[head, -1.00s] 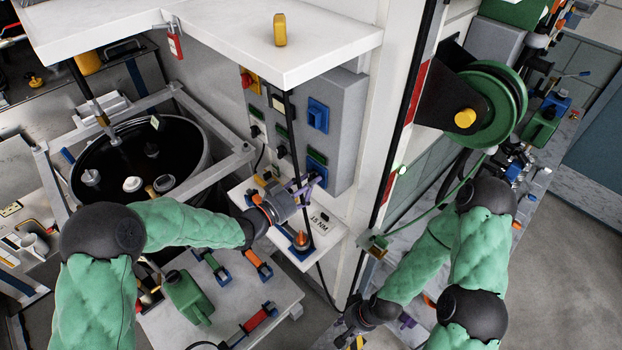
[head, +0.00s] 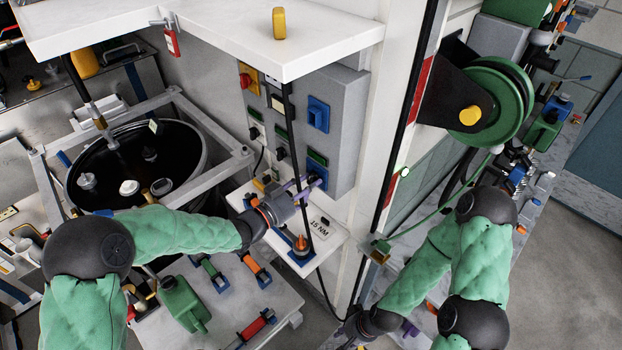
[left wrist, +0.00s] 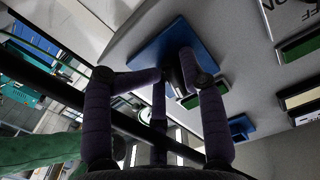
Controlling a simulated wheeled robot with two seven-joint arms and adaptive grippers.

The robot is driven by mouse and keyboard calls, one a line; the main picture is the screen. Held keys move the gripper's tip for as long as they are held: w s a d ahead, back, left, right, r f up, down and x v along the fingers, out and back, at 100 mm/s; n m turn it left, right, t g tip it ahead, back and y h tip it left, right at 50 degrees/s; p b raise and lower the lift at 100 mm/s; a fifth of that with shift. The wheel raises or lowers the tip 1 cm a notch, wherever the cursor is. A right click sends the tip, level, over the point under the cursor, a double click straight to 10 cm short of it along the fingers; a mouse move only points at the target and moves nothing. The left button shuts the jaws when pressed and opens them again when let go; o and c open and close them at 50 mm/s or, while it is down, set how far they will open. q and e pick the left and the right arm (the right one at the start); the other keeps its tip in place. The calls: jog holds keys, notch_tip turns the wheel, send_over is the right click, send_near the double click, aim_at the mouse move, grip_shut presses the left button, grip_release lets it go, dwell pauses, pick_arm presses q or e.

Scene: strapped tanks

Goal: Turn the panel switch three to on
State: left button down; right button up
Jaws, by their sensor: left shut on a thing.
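The grey panel box (head: 349,95) hangs on the wall below a white shelf. On its lower front is a blue switch plate (head: 315,174) below a green label; my left gripper (head: 308,187) has its purple fingers at it and partly covers it. In the left wrist view the blue plate (left wrist: 150,45) is close ahead. My left gripper (left wrist: 178,82) is shut there on a dark switch handle (left wrist: 186,66). The handle's setting cannot be read. My right gripper (head: 352,336) is low at the bottom edge, too small and cut off to read.
A small white shelf (head: 328,236) with an orange-tipped item (head: 301,243) lies just below my left gripper. A thin dark cable or rod passes in front of the panel. A black open tank (head: 130,160) stands left, a green hose reel (head: 490,105) right.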

pick_arm(q)
jog(key=shift+w+a+r+m+b, duration=0.25)
jog(key=shift+w+r+m+b, duration=0.15)
jog(key=shift+r+b, duration=0.25)
jog(key=shift+w+a+r+m+b, duration=0.2)
jog(key=shift+w+r+m+b, duration=0.15)
jog(key=shift+r+b, duration=0.25)
jog(key=c, duration=1.2)
grip_release()
jog(key=shift+s+d+f, duration=0.15)
jog(key=shift+f, duration=0.25)
jog(key=shift+s, duration=0.15)
jog(key=v, duration=0.7)
jog(key=shift+s+a+f, duration=0.3)
jog(key=shift+a, duration=0.05)
